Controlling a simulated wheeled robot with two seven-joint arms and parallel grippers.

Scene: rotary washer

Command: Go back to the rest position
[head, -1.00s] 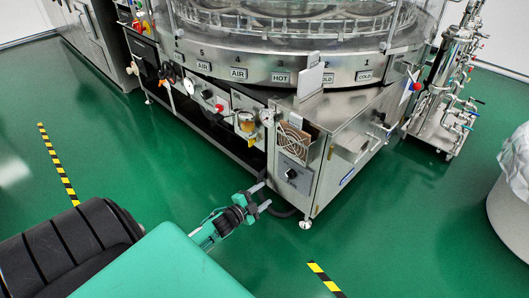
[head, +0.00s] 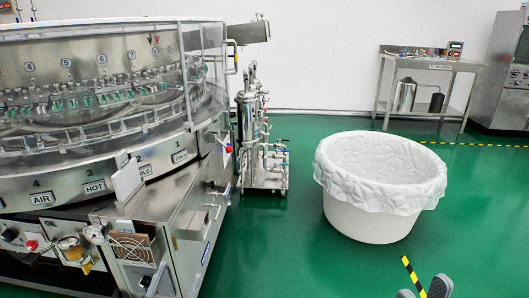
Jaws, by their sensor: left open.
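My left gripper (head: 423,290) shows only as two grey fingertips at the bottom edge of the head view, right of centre. The rest of that arm is below the picture. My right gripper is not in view. The rotary washer (head: 90,160), a large steel machine with a clear round guard and numbered stations, fills the left side. The fingertips are well clear of it.
A white lined tub (head: 365,225) stands right of centre, beyond the fingertips. A steel filter unit (head: 262,150) stands beside the washer. A steel table (head: 430,65) is at the back wall. Green floor (head: 285,255) is open between washer and tub. Yellow-black tape (head: 412,274) lies near the fingertips.

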